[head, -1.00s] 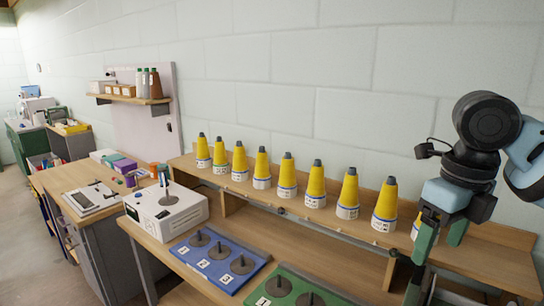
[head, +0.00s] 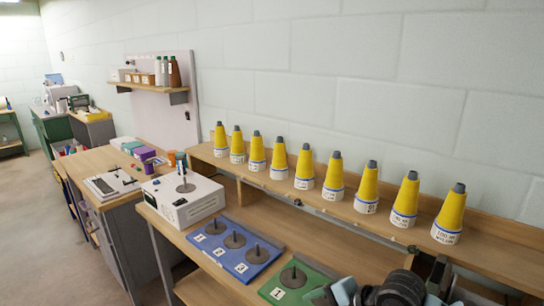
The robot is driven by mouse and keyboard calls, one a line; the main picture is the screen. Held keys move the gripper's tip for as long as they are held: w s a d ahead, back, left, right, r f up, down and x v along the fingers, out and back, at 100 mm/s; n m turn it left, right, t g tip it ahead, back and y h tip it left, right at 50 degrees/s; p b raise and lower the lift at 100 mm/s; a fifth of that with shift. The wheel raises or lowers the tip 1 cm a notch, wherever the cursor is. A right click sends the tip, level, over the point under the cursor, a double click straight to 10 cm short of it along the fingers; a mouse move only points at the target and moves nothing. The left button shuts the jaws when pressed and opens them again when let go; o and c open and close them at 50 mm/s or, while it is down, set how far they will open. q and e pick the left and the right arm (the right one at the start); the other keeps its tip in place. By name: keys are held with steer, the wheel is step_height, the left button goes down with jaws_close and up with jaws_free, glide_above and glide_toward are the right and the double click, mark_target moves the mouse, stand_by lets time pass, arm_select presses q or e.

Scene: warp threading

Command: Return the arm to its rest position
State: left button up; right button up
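Parts of my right arm (head: 398,288) show at the bottom right edge of the head view, as a dark round joint and light blue links. They are low, in front of the shelf and close to the green tray. A dark piece stands up beside the joint, and I cannot tell whether it is part of the gripper or whether the fingers are open. My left arm and gripper are not in view.
Several yellow cones (head: 333,178) stand in a row on the wooden shelf (head: 385,228). Below are a blue tray (head: 265,258) and a green tray (head: 318,276) with grey spindles. A white machine (head: 200,204) stands left of them. The floor at left is clear.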

steer(key=s+d+f+m+t, duration=0.1)
steer(key=s+f+m+t, duration=0.1)
steer(key=s+f+m, duration=0.4)
steer(key=s+d+f+m+t, duration=0.1)
steer(key=s+f+m+t, duration=0.1)
steer(key=f+m, duration=0.65)
steer(key=s+d+f+m+h, duration=0.2)
steer(key=s+d+f+m, duration=0.2)
steer(key=s, duration=0.4)
steer(key=s+d+f+m+t+h, duration=0.1)
steer(key=s+d+f+m+h, duration=0.2)
steer(key=s, duration=0.5)
step_height(320, 180, down, 2)
steer(key=shift+d+f+m, duration=0.1)
steer(key=shift+d+m, duration=0.45)
steer(key=shift+m, duration=0.1)
